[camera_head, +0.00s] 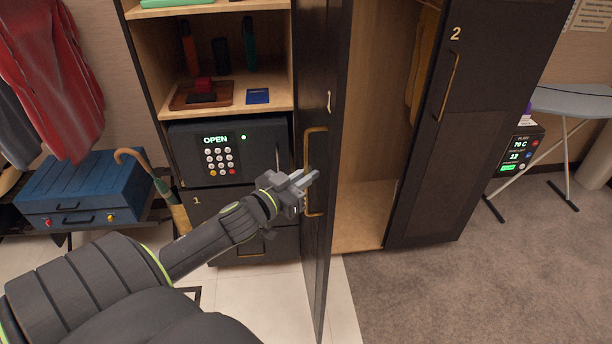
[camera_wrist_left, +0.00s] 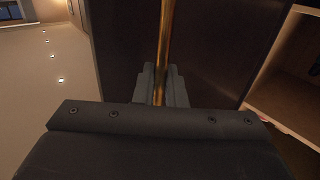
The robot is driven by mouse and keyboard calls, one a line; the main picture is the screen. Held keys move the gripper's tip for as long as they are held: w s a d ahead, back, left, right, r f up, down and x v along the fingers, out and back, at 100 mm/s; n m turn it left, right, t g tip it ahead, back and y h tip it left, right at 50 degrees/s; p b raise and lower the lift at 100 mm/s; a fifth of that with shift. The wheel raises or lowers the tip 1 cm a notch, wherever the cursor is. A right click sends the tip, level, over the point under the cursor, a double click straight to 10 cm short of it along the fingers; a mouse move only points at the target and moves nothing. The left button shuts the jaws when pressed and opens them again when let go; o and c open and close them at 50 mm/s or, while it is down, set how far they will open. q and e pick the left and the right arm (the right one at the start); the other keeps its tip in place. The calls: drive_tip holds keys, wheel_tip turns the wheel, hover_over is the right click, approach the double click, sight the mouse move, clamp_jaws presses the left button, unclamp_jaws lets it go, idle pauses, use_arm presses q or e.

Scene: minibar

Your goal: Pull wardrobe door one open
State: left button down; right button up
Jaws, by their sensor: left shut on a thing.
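Wardrobe door one (camera_head: 318,245) is dark with a "1" on it. It stands swung out toward me, seen nearly edge-on, with the light wood wardrobe interior (camera_head: 362,215) showing to its right. Its brass bar handle (camera_head: 307,150) is upright on the face toward the left. My left gripper (camera_head: 302,182) is at the handle's lower half. In the left wrist view the handle (camera_wrist_left: 166,35) runs between the two fingers of my gripper (camera_wrist_left: 162,85), which is shut on it. My right gripper is not in view.
Door two (camera_head: 435,160) is to the right of the opening. A safe reading OPEN (camera_head: 225,150) and drawers are left of door one. A blue suitcase (camera_head: 85,190) and umbrella (camera_head: 170,195) stand further left. An ironing board (camera_head: 570,100) is far right. Carpet (camera_head: 440,290) at front right is clear.

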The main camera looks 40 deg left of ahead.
use_arm(q)
drive_tip(key=shift+w+r, duration=0.1)
drive_tip(key=shift+r, duration=0.05)
drive_tip(key=c, duration=1.8)
unclamp_jaws()
drive_tip(key=shift+o, duration=1.1)
drive_tip(key=shift+w+a, duration=0.1)
drive_tip(key=s+a+b, duration=0.1)
drive_tip(key=s+b, duration=0.2)
drive_tip(key=s, duration=1.4)
drive_tip(key=shift+s, duration=0.2)
